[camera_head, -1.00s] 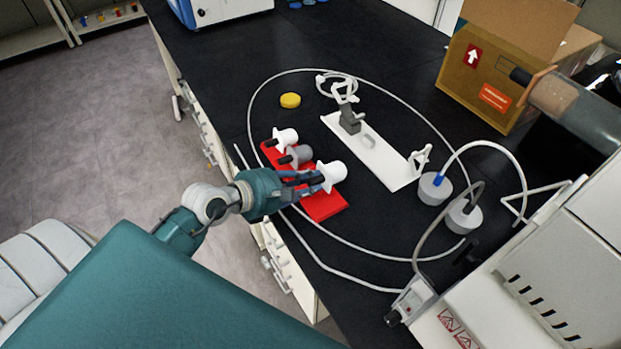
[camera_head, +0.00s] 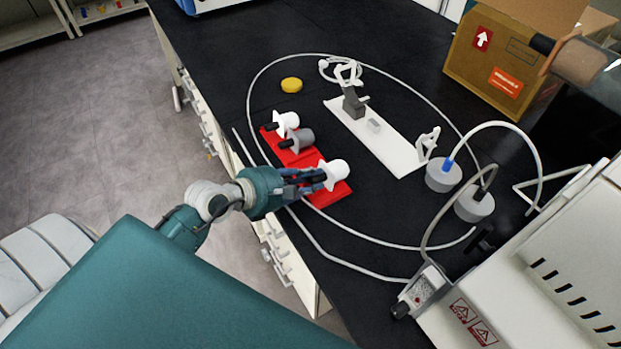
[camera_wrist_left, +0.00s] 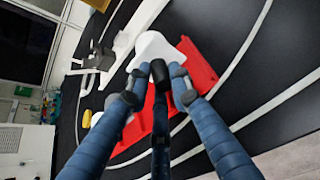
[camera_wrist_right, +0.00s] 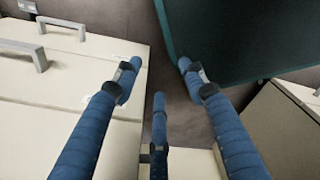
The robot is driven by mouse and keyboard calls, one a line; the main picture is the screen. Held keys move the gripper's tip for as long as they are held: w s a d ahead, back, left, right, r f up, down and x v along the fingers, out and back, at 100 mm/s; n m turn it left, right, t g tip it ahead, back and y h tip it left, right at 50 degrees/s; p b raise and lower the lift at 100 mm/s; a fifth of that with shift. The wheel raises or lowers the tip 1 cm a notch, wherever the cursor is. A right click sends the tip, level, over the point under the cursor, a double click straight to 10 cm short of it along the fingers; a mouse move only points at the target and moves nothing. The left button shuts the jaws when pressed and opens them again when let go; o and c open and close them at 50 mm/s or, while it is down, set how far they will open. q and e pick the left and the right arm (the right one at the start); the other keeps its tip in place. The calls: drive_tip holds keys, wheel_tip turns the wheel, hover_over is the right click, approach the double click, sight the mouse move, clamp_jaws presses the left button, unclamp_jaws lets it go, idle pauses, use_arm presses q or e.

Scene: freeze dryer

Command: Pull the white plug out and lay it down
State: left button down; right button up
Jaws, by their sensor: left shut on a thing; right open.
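My left gripper (camera_head: 318,178) is shut on a white plug (camera_head: 336,173) at the near right end of the red base (camera_head: 335,196). In the left wrist view the same white plug (camera_wrist_left: 158,46) lies just beyond the fingertips (camera_wrist_left: 168,72), with the red base (camera_wrist_left: 196,68) behind and beside it. I cannot tell whether the plug touches the base. Another white plug (camera_head: 288,121) and a grey plug (camera_head: 304,139), with dark ends, stand along the red base. My right gripper (camera_wrist_right: 160,65) is open and empty, away from the bench top.
A white plate with a grey stand (camera_head: 400,155), a yellow cap (camera_head: 291,85) and two grey weights (camera_head: 443,175) are on the black bench. A white tube (camera_head: 250,110) loops around them. A cardboard box (camera_head: 480,75) stands at the back right. Drawer fronts (camera_wrist_right: 60,110) are near my right gripper.

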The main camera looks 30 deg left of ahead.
use_arm(q)
drive_tip(key=shift+f+b, duration=0.25)
drive_tip(key=shift+b, duration=0.2)
drive_tip(key=shift+f+b, duration=0.3)
drive_tip(key=shift+b, duration=0.35)
drive_tip(key=shift+f+h+b, duration=0.25)
drive_tip(key=shift+h+b, duration=0.15)
drive_tip(key=shift+b, duration=0.3)
drive_tip(key=c, duration=1.5)
unclamp_jaws()
drive_tip(key=shift+s, duration=0.1)
